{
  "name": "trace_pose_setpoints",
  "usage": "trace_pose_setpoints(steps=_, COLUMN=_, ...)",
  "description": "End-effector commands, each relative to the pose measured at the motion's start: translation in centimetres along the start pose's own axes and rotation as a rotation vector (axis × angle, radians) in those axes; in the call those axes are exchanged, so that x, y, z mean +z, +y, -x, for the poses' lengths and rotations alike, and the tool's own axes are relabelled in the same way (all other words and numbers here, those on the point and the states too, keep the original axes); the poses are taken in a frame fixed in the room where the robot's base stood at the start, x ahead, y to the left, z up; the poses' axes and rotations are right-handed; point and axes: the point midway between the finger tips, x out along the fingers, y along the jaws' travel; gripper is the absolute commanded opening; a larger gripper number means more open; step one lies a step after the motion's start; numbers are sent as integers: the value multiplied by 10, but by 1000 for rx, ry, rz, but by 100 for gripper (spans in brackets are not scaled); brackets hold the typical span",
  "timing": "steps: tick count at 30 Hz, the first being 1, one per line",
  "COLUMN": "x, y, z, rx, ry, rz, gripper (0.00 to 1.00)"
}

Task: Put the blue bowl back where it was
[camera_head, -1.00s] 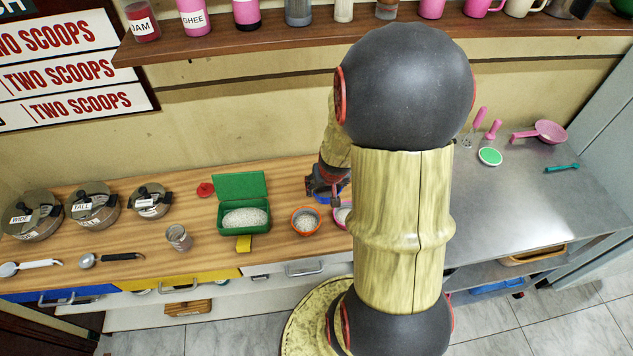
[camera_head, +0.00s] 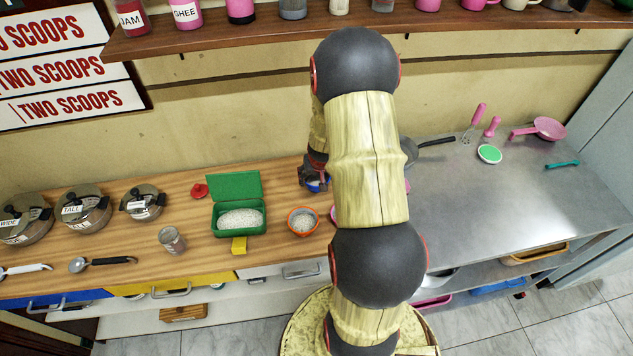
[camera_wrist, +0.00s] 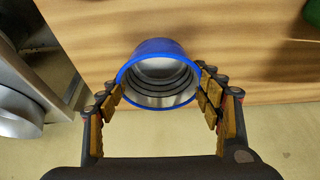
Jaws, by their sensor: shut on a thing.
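The blue bowl (camera_wrist: 146,49) has a blue rim and a ringed metallic inside that looks empty in the wrist view. My gripper (camera_wrist: 160,92) is shut on it, with a finger on each side of the rim. In the head view the blue bowl (camera_head: 315,186) shows as a small blue and white patch at my gripper (camera_head: 313,180), over the back of the wooden counter near the wall. My arm hides part of it. I cannot tell whether the bowl touches the counter.
A pink bowl (camera_head: 333,214) is partly hidden by my arm. A green box (camera_head: 240,231) with grains is to the left. A dark-handled pan (camera_head: 435,141) is on the metal counter (camera_head: 530,205) to the right.

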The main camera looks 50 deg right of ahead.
Motion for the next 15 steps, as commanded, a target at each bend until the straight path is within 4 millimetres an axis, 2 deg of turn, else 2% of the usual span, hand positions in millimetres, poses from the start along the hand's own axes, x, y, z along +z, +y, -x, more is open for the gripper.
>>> trace_pose_setpoints(steps=1, x=6, y=0, z=-12, rx=0, ry=-1, rz=-2, gripper=36)
trace_pose_setpoints(steps=3, x=9, y=0, z=-18, rx=0, ry=-1, rz=-1, gripper=36)
trace_pose_setpoints(steps=15, x=10, y=0, z=-21, rx=0, ry=-1, rz=-1, gripper=36)
